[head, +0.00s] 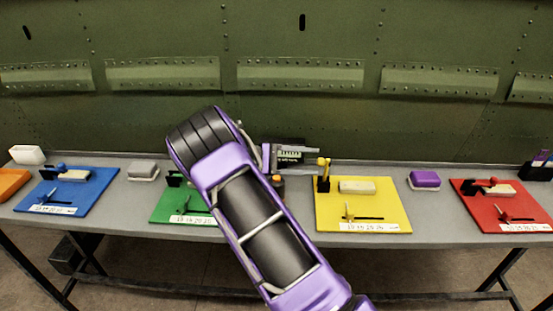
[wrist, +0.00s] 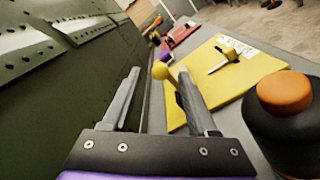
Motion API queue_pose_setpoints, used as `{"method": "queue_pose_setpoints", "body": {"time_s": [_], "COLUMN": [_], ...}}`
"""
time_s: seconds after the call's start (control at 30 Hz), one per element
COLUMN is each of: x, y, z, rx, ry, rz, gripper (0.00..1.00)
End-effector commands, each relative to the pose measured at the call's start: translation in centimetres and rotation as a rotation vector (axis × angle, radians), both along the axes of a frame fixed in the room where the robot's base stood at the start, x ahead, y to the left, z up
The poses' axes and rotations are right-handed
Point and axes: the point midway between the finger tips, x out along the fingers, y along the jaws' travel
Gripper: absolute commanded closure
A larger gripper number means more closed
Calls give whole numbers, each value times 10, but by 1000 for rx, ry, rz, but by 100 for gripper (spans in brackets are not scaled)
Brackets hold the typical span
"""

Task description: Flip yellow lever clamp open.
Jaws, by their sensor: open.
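The yellow board (head: 390,212) lies on the grey table. Its lever clamp (head: 323,178) has a black base at the board's back left corner and a yellow handle that stands up. My gripper (head: 317,160) comes in from the left, level with the handle, with its fingers pointing right. In the wrist view my gripper (wrist: 158,74) is open and empty. The clamp's yellow knob (wrist: 161,71) shows between the two fingertips, nearer the right finger. I cannot tell whether it touches that finger. The right finger hides most of the clamp's base.
A dark bottle with an orange cap (wrist: 285,92) stands close to the right finger. The green riveted wall (head: 290,125) rises behind the table. Blue (head: 68,193), green (head: 178,207) and red (head: 500,207) boards and a purple block (head: 424,180) also lie on the table.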

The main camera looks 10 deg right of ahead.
Motion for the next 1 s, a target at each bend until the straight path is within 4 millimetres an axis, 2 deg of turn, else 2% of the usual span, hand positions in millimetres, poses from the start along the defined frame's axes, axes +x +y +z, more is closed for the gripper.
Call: {"method": "queue_pose_setpoints", "body": {"time_s": [0.3, 0.6, 0.8, 1.0], "x": [21, 37, 42, 44], "y": [72, 128, 146, 154], "z": [0, 1, 2, 3], "rx": [3, 1, -2, 0], "ry": [-3, -2, -3, -1], "rz": [5, 3, -1, 1], "gripper": [41, 41, 41, 41]}}
